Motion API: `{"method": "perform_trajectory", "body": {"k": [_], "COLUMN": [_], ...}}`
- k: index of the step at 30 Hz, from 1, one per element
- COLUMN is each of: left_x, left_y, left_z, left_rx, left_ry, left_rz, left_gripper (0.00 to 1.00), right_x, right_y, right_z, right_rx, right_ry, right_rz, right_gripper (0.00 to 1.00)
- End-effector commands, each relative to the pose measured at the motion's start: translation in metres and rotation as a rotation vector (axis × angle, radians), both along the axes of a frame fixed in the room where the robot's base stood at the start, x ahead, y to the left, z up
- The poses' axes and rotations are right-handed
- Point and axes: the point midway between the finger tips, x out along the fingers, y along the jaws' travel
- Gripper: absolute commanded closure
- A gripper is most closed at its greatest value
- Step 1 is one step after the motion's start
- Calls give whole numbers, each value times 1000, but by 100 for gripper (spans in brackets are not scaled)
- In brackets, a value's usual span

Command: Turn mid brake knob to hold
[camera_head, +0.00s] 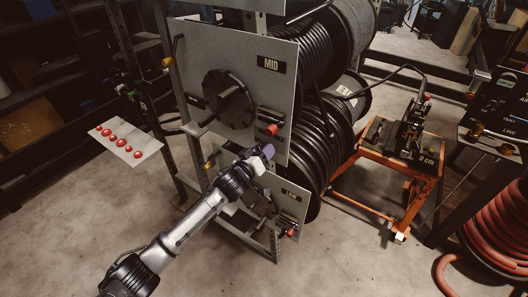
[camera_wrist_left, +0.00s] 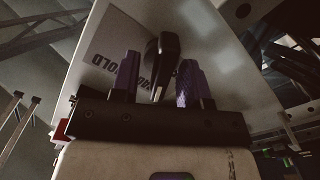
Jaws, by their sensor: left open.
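The MID reel panel (camera_head: 265,85) is a grey plate with a black hub disc (camera_head: 228,98) and a "MID" label (camera_head: 271,65). My left gripper (camera_head: 260,153) is at the panel's lower right edge, just below a red-tipped part (camera_head: 271,130). In the left wrist view its two purple fingers (camera_wrist_left: 158,85) are open, one on each side of a black knob (camera_wrist_left: 162,62). Contact between fingers and knob cannot be told. Lettering ending in "OLD" (camera_wrist_left: 122,62) is partly hidden behind the left finger. In the head view I cannot make out the knob; the gripper may cover it.
A lower panel (camera_head: 288,205) of the reel rack stands below the gripper. Black hose reels (camera_head: 315,140) are behind the panels. A white board with red buttons (camera_head: 122,143) is at left. An orange stand (camera_head: 385,175) is at right. The floor in front is clear.

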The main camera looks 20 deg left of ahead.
Motion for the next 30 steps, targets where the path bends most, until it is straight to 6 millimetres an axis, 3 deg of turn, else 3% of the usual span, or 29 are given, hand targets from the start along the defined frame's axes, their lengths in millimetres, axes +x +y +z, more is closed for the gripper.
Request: {"method": "perform_trajectory", "body": {"k": [14, 24, 30], "left_x": [6, 6, 6], "left_y": [-2, -2, -2], "left_z": [0, 0, 1], "left_rx": [1, 0, 19], "left_ry": [1, 1, -3], "left_rz": [0, 0, 0], "left_gripper": [59, 90, 90], "right_x": [0, 0, 0], "right_y": [-2, -3, -2], "right_z": [-2, -2, 1], "right_rx": [-7, -10, -7], "right_ry": [1, 2, 1], "right_rz": [6, 7, 5], "right_gripper": [52, 52, 52]}}
